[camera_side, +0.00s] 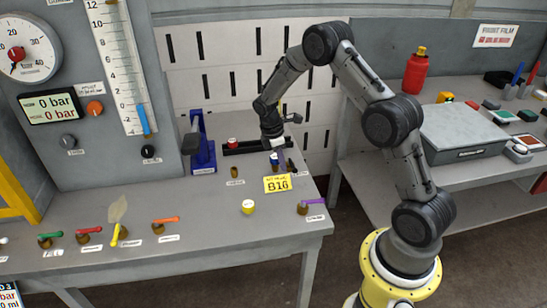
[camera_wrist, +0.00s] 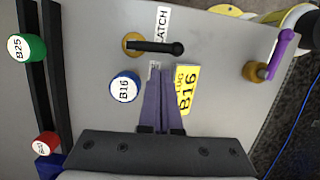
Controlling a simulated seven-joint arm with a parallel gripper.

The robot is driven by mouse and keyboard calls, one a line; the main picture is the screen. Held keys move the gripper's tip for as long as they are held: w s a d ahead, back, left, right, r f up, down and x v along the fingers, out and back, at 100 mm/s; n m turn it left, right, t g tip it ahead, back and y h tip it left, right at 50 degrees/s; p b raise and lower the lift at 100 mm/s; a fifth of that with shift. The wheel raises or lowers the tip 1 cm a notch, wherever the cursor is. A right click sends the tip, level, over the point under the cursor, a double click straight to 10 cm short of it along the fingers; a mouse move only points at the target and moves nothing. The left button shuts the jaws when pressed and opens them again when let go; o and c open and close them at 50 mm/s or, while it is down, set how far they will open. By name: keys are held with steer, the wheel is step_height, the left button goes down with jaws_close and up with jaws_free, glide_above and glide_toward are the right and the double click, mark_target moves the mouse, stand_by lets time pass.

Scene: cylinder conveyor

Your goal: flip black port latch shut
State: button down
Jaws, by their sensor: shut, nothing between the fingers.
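The black latch (camera_wrist: 158,47) is a short dark lever with a rounded end on a brass base (camera_wrist: 131,42), beside a white label ending in "ATCH". In the wrist view it points right, across the table. In the side view I cannot clearly pick it out near my gripper (camera_side: 279,164). In the wrist view my gripper (camera_wrist: 163,78) shows two purple fingers shut together and empty. Their tips are just below the lever in the picture, apart from it; their height above the table is unclear.
Close left of the fingers stands a blue B16 cylinder (camera_wrist: 122,87), with a yellow B16 tag (camera_wrist: 187,90) on their right. A purple-handled valve (camera_wrist: 281,55) stands near the table edge. A dark rack (camera_wrist: 55,85) with green (camera_wrist: 27,47) and red (camera_wrist: 47,144) cylinders lies left.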

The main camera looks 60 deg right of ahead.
steer(key=shift+s+d+f, duration=0.1)
steer(key=shift+s+d, duration=0.4)
